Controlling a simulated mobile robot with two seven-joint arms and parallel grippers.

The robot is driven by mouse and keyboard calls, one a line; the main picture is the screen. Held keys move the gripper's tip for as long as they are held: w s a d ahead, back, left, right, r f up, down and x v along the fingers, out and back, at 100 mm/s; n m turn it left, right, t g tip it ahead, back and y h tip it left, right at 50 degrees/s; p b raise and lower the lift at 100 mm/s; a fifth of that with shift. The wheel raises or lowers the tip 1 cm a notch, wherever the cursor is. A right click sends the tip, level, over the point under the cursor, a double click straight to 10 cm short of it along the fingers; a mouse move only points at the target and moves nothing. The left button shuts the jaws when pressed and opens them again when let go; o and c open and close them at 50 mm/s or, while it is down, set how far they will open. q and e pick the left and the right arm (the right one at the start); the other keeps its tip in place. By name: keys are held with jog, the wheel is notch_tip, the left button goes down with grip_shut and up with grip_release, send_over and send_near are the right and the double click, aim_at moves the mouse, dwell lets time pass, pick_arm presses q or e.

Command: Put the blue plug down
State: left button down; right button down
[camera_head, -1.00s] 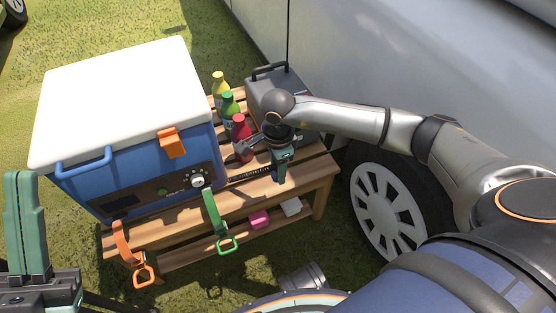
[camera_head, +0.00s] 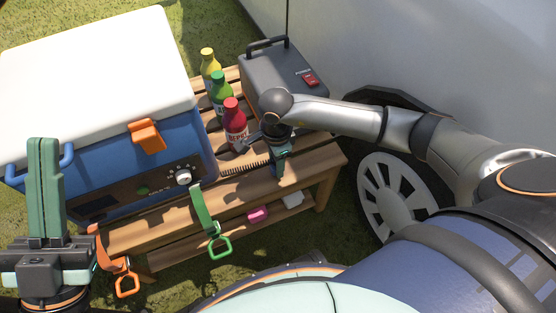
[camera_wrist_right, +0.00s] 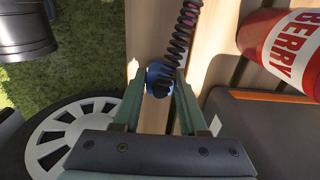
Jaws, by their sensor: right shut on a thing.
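The blue plug (camera_wrist_right: 158,76) is between the fingertips of my right gripper (camera_wrist_right: 160,85) in the right wrist view. A dark coiled cord (camera_wrist_right: 183,30) runs from it. In the head view my right gripper (camera_head: 281,168) is over the front right part of the wooden bench (camera_head: 300,178), and the plug is mostly hidden by the fingers there. I cannot tell whether the plug touches the slats. My left gripper (camera_head: 44,190) is upright at the left edge with its two fingers close together, holding nothing visible.
A blue cooler with white lid (camera_head: 95,65) fills the bench's left. Yellow (camera_head: 209,66), green (camera_head: 221,95) and red (camera_head: 235,125) bottles stand behind my right gripper. A grey box (camera_head: 275,80) with a red switch is at the back. A car wheel (camera_head: 395,200) is to the right.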

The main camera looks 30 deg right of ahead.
jog(key=shift+r, duration=0.1)
jog(key=shift+f+b, duration=0.55)
jog(key=shift+f, duration=0.15)
jog(key=shift+c, duration=2.2)
grip_release()
jog(key=shift+r, duration=0.1)
